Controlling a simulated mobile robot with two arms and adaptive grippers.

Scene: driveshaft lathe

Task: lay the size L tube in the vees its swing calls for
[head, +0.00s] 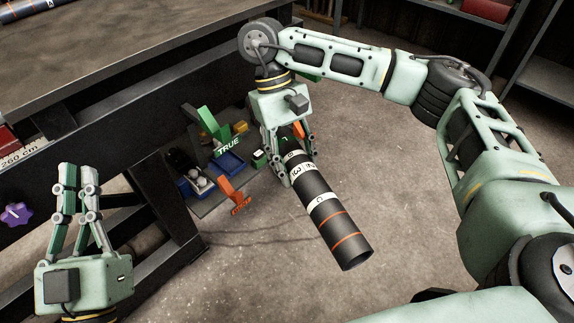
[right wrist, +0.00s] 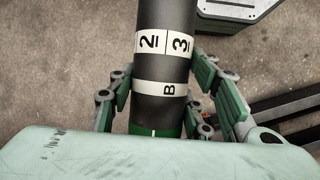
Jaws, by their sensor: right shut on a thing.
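My right gripper (head: 290,160) is shut around a black tube (head: 325,212) in the head view. The tube slants, its open lower end towards me, with white lettered bands and orange stripes. In the right wrist view the tube (right wrist: 166,70) shows bands with 2, 3 and B and a green band, between the fingers (right wrist: 166,105). No size mark L is readable on it. My left gripper (head: 78,180) points up at the lower left, empty, its fingers close together; whether they touch is unclear. No vees can be made out for certain.
A dark bench (head: 130,50) fills the upper left, with another dark tube (head: 22,8) on top. A low shelf holds a green TRUE sign (head: 228,146), an orange sign (head: 232,193) and a blue tray (head: 226,166). A purple knob (head: 16,214) is at left. Floor at right is clear.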

